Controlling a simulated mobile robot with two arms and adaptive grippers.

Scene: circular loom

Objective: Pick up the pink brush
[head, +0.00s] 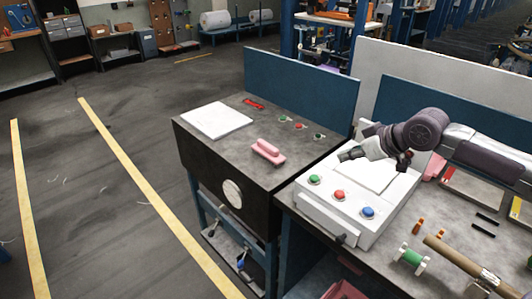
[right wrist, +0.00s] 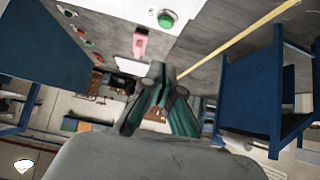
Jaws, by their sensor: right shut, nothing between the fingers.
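The pink brush (head: 268,152) lies on the grey top of the left workbench (head: 215,150), near its front right part. It also shows in the right wrist view (right wrist: 140,43), small and beyond my fingers. My right gripper (head: 346,154) is shut and empty. It hangs above the white control box (head: 308,212) on the right bench, to the right of the brush and apart from it. Its fingers show together in the right wrist view (right wrist: 157,78). My left gripper is not in view.
The control box has green, red and blue buttons. Behind the brush are several small buttons (head: 300,126) and a red tool (head: 253,103). A white sheet (head: 217,119) lies to its left. A blue panel (head: 301,90) stands behind. Bench top around the brush is clear.

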